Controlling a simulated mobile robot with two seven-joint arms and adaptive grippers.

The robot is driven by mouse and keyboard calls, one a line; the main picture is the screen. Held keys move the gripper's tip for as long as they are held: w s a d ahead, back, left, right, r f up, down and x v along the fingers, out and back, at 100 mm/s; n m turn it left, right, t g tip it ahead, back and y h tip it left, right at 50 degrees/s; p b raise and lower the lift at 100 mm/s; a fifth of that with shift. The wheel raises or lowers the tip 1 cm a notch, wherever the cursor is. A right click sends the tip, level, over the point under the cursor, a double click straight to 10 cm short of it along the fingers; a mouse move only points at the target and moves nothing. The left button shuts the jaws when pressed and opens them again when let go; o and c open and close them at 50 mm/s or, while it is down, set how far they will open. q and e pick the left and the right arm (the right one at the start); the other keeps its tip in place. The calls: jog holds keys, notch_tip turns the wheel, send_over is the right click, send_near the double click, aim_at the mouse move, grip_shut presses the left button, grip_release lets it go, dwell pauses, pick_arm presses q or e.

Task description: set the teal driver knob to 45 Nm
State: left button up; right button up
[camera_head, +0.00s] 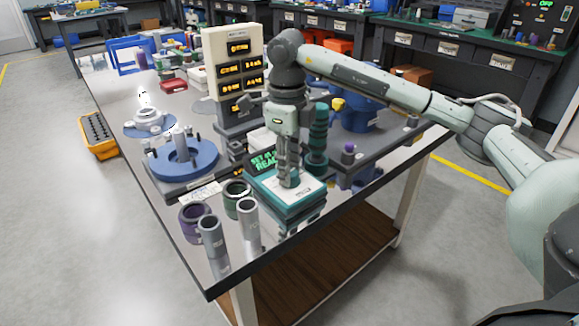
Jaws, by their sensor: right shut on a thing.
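The teal driver unit (287,208) with a pale top plate sits near the front right edge of the metal table. A small dark display (262,161) with green text stands at its back; the gripper partly covers it, and I cannot read the value surely. My right gripper (288,180) points straight down over the pale plate, shut on the small teal knob (295,178). The fingers hide much of the knob, so its pointer cannot be made out. My left gripper is not in view.
A dark green stepped column (317,140) stands close to the right of my gripper. Grey tubes (249,225) and purple and green rings (238,199) stand to the left. A blue round fixture (183,160) and a cream sign panel (232,60) are farther back.

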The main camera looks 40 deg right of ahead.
jog(key=shift+m, duration=0.6)
jog(key=o, duration=1.2)
jog(key=shift+c, duration=0.2)
jog(key=shift+r, duration=0.1)
notch_tip(320, 180, up, 12)
jog(key=shift+a, duration=0.25)
jog(key=shift+s, duration=0.1)
